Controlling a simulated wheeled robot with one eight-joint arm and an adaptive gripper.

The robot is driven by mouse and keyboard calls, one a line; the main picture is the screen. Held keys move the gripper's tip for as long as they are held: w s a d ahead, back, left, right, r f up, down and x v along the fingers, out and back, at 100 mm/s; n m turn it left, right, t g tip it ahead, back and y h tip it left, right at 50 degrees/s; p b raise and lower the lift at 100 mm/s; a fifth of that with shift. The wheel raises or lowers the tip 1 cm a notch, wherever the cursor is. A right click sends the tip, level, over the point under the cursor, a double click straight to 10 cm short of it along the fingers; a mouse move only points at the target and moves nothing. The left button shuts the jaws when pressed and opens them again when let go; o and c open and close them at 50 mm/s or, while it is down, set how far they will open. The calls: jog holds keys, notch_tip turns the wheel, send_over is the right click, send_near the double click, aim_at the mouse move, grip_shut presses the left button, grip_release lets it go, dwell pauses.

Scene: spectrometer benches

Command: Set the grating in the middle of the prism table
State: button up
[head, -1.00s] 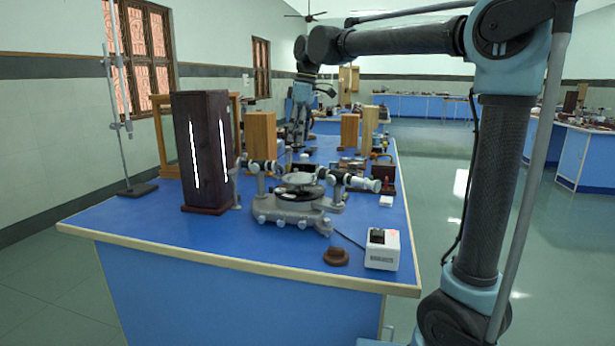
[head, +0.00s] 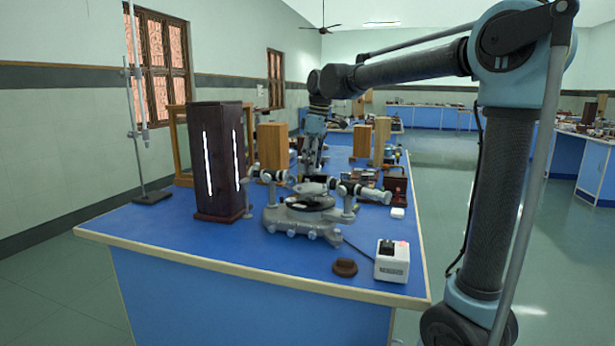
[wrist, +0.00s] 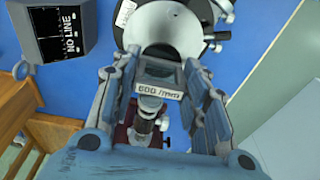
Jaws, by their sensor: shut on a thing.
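The grating (wrist: 158,91) carries a "600 /mm" label and sits between the fingers of my gripper (wrist: 160,68) in the wrist view. My gripper is shut on it. The prism table (wrist: 172,28) is a pale grey disc just beyond the fingertips; the grating's far edge overlaps its near rim in the picture. I cannot tell whether they touch. In the head view my gripper (head: 313,165) hangs behind and above the prism table (head: 310,188) of the spectrometer (head: 303,217). The grating is too small to make out there.
A tall dark lamp housing (head: 218,160) stands left of the spectrometer. Telescope tubes (head: 362,191) flank the table. A white box (head: 392,261) and a brown round piece (head: 345,267) lie near the front edge. A "NO LINE" screen (wrist: 62,35) shows in the wrist view.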

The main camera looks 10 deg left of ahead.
aim_at(316, 173)
jog(key=shift+f, duration=2)
jog(key=o, duration=1.1)
jog(key=shift+f, duration=0.1)
jog(key=r, duration=0.4)
jog(key=d+r, duration=0.1)
jog(key=r, duration=0.7)
jog(key=shift+d, duration=0.4)
